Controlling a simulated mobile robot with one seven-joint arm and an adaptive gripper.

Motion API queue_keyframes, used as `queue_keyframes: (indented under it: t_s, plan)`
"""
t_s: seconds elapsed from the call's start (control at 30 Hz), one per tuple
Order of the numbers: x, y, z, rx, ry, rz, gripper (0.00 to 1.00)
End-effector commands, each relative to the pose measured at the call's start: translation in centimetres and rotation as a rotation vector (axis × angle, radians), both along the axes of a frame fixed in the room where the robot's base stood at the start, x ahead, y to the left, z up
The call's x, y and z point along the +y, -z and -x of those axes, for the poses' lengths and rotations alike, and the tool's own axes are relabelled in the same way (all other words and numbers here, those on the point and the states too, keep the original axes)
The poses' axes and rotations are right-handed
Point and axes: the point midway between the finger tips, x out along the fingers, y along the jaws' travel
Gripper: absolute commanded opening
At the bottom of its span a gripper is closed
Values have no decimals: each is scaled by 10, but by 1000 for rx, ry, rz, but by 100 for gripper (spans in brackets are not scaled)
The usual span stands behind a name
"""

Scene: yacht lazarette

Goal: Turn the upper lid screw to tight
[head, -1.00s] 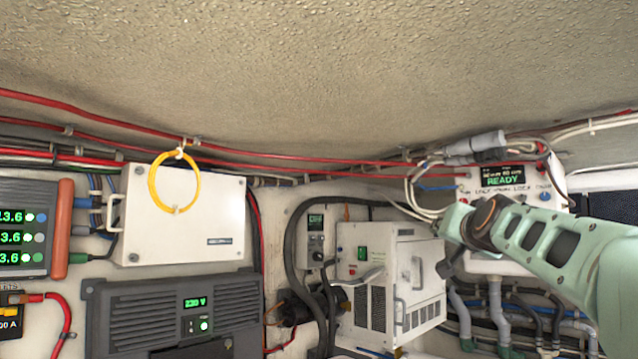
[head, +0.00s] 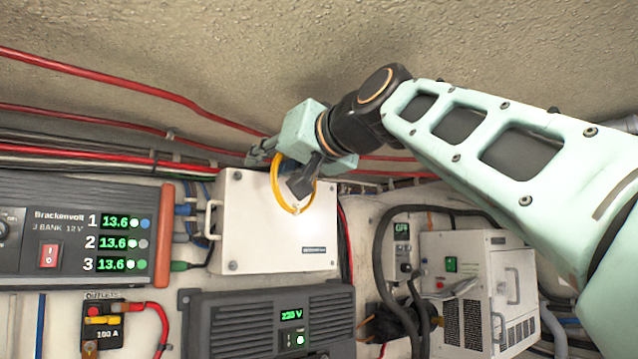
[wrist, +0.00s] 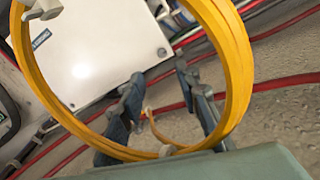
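A white lid box (head: 280,235) is on the wall at mid picture in the head view; its face also shows in the wrist view (wrist: 95,65). An upper screw (head: 237,175) sits at the lid's upper left corner, and I take the corner screw in the wrist view (wrist: 161,51) to be the same one. How tight it is cannot be told. My gripper (wrist: 158,74) is open and empty, its two fingers apart. In the head view, my gripper (head: 258,150) is by the box's top edge, right of and above that screw, apart from it.
A yellow cable loop (head: 277,190) hangs in front of the box, partly behind my gripper; in the wrist view the loop (wrist: 238,60) surrounds the fingers. Red cables (head: 100,153) run along the wall above. A lower screw (head: 234,266) and a side handle (head: 210,218) are nearby.

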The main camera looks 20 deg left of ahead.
Motion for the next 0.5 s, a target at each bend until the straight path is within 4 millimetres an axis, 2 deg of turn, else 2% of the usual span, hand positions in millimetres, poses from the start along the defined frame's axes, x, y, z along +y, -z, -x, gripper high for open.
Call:
queue_keyframes:
  t_s: [0.17, 0.5]
  plan:
    - [12, -3, -4, 1, -11, 1, 30]
    - [61, -4, -43, 2, -10, 1, 30]
